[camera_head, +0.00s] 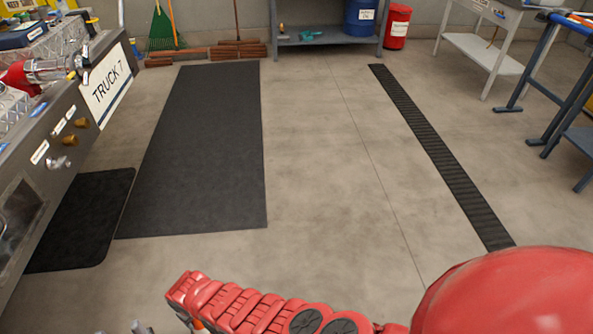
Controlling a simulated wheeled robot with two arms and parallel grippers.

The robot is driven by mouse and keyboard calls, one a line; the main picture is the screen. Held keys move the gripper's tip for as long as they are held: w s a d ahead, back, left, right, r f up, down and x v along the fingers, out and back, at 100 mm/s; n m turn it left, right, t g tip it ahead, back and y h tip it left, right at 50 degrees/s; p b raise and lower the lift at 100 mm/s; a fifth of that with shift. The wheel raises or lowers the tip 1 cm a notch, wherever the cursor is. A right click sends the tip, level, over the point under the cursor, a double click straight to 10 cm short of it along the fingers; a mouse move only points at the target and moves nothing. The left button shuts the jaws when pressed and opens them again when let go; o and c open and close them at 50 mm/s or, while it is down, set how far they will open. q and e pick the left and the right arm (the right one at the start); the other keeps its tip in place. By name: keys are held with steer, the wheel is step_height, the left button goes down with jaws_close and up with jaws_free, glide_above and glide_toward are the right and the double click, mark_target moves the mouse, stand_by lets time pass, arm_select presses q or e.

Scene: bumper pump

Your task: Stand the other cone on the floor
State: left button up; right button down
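No whole cone shows in this view. A small orange-and-white piece (200,325) shows at the bottom edge; too little of it is in view to tell whether it belongs to a cone. The bare grey concrete floor (320,170) fills the middle. A red segmented part with black discs and a large red rounded part fill the bottom right and hide the floor there.
The truck bumper (60,130) with its "TRUCK 7" plate (107,84) stands at the left. A long dark mat (205,150) and a smaller black mat (85,215) lie beside it. A drain grate (430,145) runs down the right. Blue stands (560,85) are far right.

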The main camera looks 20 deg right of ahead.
steer(key=f+b, duration=0.1)
steer(key=f, duration=0.1)
steer(key=a+f+b, duration=0.1)
steer(key=f, duration=0.1)
steer(key=shift+s+b, duration=0.3)
steer(key=shift+s, duration=0.1)
steer(key=shift+f+m, duration=0.2)
steer(key=shift+m, duration=0.1)
steer(key=shift+f, duration=0.15)
steer(key=shift+f+b, duration=0.15)
steer(key=shift+b, duration=0.25)
